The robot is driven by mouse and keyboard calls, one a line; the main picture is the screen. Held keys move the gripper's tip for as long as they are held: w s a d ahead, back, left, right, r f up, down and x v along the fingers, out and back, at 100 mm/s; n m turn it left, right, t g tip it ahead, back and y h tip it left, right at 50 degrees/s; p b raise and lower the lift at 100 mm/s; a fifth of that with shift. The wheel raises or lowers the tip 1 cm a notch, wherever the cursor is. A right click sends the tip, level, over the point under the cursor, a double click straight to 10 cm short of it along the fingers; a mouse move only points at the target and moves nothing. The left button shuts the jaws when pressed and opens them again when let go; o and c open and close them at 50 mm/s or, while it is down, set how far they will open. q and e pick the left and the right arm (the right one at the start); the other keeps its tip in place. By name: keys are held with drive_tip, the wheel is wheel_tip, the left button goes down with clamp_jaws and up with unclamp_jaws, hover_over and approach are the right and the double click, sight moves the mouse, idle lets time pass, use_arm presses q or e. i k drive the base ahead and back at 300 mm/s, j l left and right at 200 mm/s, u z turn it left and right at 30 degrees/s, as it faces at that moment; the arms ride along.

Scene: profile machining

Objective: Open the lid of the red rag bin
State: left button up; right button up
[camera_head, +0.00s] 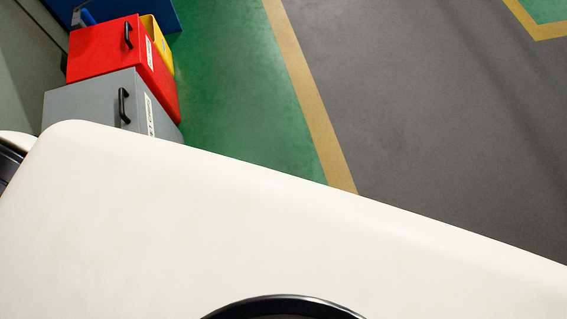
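The red rag bin (105,50) stands at the upper left of the head view. Its red lid looks closed, with a black bar handle (128,35) on top near the right edge. A white label (149,53) is on its side. Neither of my grippers shows in this view. A large white part of my own body fills the lower part of the picture and hides what lies beneath it.
A grey bin (85,103) with a black handle stands in front of the red one. A yellow bin (158,40) and a blue object (150,12) are behind it. A wall (25,60) runs along the left. The green floor (230,90) to the right is clear.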

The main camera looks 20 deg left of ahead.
sight(110, 46)
drive_tip(key=i+l+u, duration=0.1)
drive_tip(key=l+u, duration=0.35)
drive_tip(key=i+l+u, duration=0.1)
drive_tip(key=l+u, duration=0.35)
drive_tip(key=u, duration=1.25)
drive_tip(key=l, duration=0.65)
drive_tip(key=i+l+u, duration=0.15)
drive_tip(key=l, duration=0.9)
drive_tip(key=l+u, duration=0.15)
drive_tip(key=l, duration=0.9)
drive_tip(key=i+l+u, duration=0.1)
drive_tip(key=i+l, duration=0.25)
drive_tip(key=i+l+u, duration=0.1)
drive_tip(key=i+l, duration=0.2)
drive_tip(key=l, duration=0.15)
drive_tip(key=i+l+u, duration=0.1)
drive_tip(key=i+l, duration=0.2)
drive_tip(key=i+u, duration=0.25)
drive_tip(key=i, duration=0.75)
